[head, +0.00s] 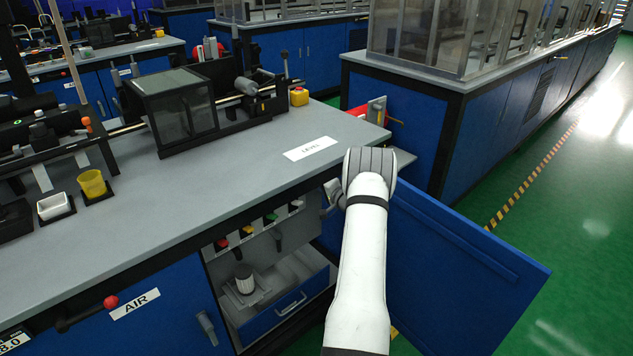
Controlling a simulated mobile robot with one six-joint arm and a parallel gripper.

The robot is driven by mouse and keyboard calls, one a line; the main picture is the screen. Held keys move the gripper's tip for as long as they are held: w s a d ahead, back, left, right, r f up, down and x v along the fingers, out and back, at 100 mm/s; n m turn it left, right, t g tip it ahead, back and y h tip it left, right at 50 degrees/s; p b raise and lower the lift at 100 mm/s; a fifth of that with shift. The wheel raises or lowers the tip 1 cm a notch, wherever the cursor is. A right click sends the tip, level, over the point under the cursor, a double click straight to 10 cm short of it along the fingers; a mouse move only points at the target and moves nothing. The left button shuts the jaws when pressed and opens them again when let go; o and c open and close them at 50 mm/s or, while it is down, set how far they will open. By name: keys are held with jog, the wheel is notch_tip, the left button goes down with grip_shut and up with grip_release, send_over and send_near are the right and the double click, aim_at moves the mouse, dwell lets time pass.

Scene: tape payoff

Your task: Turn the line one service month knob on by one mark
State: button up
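A round knob-like part (244,279), dark on top with a pale ribbed side, stands on a small light plate inside the open bay under the front bench. It may be the service month knob; no month marks or line number are readable on it. My white arm rises from the bottom of the picture to a grey joint right of this bay, in front of the open blue door. A small grey part of my wrist shows left of the joint. My gripper's fingers do not show.
The open blue door (455,262) stands right of the bay. Red, yellow and green handles (247,230) line the bay's top. A blue drawer front (288,309) is below the knob-like part. The bench top (250,175) has a "LEVEL" label. Green floor is free at right.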

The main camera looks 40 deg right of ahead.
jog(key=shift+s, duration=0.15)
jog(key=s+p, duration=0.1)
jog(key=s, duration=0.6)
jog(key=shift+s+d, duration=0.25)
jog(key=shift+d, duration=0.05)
